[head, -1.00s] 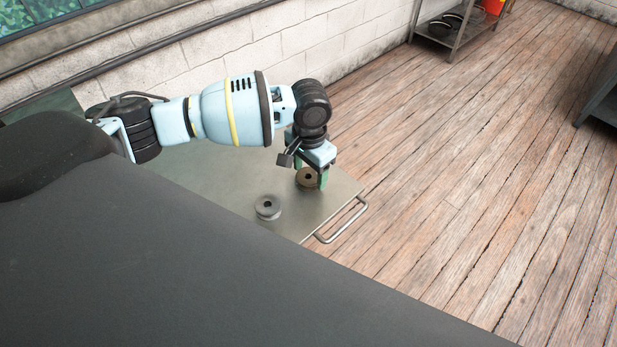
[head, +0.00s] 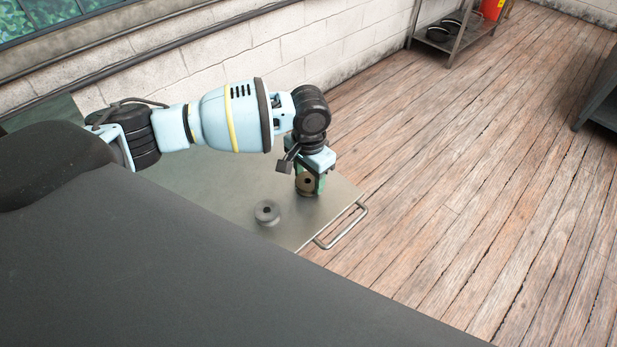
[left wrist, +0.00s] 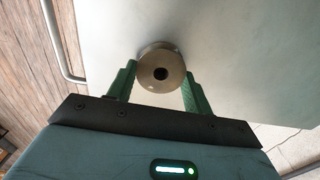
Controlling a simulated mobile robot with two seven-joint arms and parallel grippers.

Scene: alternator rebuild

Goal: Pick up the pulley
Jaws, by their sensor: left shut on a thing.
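A second, grey pulley (head: 267,213) lies flat on the surface, apart from the gripper. My right gripper is not in view.
The metal surface (head: 225,180) has a bar handle (head: 342,227) at its right edge and is mostly bare. A white block wall (head: 355,35) runs behind it. A shelf rack (head: 456,38) stands far off, with open wooden floor (head: 470,160) between.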

